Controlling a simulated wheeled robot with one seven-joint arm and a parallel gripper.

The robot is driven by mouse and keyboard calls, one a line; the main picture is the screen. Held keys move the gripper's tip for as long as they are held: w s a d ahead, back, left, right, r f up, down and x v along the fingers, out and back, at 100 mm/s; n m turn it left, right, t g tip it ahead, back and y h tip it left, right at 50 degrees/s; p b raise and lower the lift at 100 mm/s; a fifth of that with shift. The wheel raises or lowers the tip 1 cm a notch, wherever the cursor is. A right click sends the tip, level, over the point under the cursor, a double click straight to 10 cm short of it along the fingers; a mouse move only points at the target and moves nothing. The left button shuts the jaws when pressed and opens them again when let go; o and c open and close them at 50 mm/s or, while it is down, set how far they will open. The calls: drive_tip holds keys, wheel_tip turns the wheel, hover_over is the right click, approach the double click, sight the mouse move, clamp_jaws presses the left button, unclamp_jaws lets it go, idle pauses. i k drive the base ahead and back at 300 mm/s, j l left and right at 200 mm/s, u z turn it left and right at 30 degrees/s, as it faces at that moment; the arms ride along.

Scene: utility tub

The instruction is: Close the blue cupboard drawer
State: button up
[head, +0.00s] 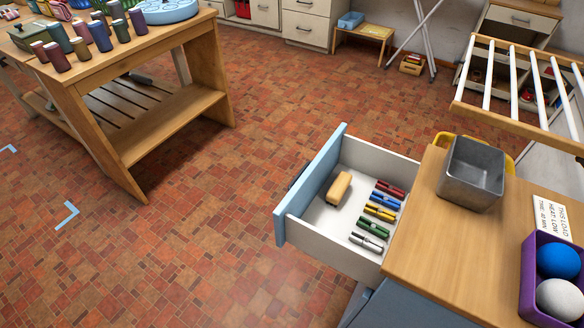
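The blue cupboard drawer (313,190) is pulled out to the left from under a wooden worktop, its blue front facing left. Inside its pale tray lie a wooden-backed block (339,188) and a row of several small coloured items (380,212) in red, blue, yellow, green and grey. A small dark part (296,176) shows at the outer side of the drawer front; I cannot tell clearly what it is. The blue cupboard body (405,308) shows below the worktop. My gripper is not seen in the head view.
The worktop (425,245) holds a grey metal tub (473,172), a sign (551,216) and a purple box (543,316) with balls. A drying rack (520,95) stands behind. A wooden bench (165,120) stands upper left. The tiled floor (190,240) left of the drawer is clear.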

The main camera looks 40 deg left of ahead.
sight(304, 220)
drive_tip(key=i+j+u, duration=0.3)
drive_tip(key=u, duration=0.2)
drive_tip(key=i+j+u, duration=0.45)
drive_tip(key=k, duration=0.1)
